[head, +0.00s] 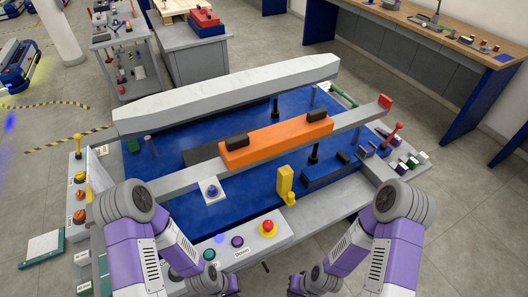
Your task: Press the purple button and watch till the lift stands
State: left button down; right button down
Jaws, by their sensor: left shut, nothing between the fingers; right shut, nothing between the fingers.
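The purple button (237,241) sits on the grey front panel (283,230) of the lift cart, by a label reading "Down". A green button (209,254) is to its left and a red mushroom button (268,228) on a yellow base to its right. The lift has a blue deck (255,190) beneath a grey beam and an orange block (275,140). My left gripper (228,286) is shut and empty at the bottom edge, below the purple button and apart from it. My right gripper (298,286) is shut and empty, low and right of the panel. Both are partly cut off.
A blue button (211,189) on a white plate and a yellow block (285,182) stand behind the panel. A red-knobbed lever (393,134) is at the right. Orange knobs (80,195) line the left side. A workbench (430,35) stands at the back right.

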aim_at(236, 242)
jog(key=k, duration=0.5)
jog(key=z, duration=1.2)
jog(key=i, duration=1.15)
jog(key=u, duration=2.15)
